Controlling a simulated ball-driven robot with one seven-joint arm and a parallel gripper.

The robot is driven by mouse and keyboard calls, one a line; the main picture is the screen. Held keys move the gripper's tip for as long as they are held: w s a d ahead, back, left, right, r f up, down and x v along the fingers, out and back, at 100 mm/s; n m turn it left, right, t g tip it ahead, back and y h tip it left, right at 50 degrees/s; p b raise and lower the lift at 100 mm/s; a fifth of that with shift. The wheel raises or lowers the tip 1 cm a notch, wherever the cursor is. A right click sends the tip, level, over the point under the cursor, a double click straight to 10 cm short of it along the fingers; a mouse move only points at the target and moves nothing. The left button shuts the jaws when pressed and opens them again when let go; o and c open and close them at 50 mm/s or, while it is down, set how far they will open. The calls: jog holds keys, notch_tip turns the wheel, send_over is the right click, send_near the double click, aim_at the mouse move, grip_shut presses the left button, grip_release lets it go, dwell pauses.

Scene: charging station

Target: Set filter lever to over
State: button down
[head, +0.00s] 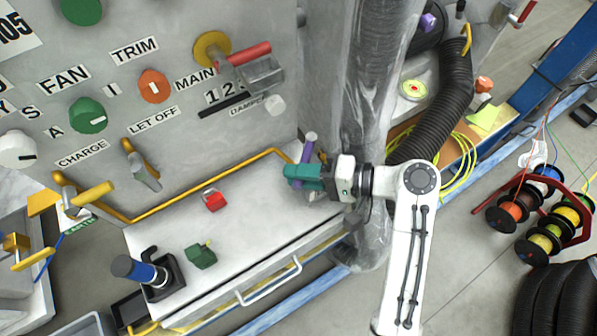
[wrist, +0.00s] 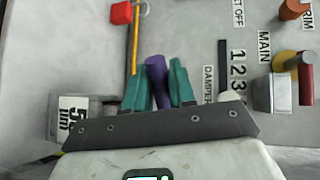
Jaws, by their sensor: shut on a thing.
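A lever with a purple handle (head: 308,149) stands at the right end of the white ledge, close to the panel's corner. I read no filter label beside it. My gripper (head: 292,175) has teal fingers and is shut on this handle, coming from the right. In the wrist view the purple handle (wrist: 156,70) sits between the two teal fingers (wrist: 158,85). The handle's top shows above the fingers in the head view. Its base is mostly hidden behind the gripper. A label with a 5 and "um" (wrist: 73,110) shows left of the gripper in the wrist view.
A yellow rail (head: 205,189) runs behind the ledge (head: 250,205). A wrapped column (head: 372,80) rises close behind my gripper. The damper slider (head: 274,104) is above.

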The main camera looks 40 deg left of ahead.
dwell(0.4)
jog(key=c, duration=1.1)
grip_release()
jog(key=shift+w+d, duration=0.1)
jog(key=v, duration=1)
jog(key=shift+w+d+r, duration=0.1)
jog(key=shift+w+d, duration=0.05)
jog(key=shift+d, duration=0.15)
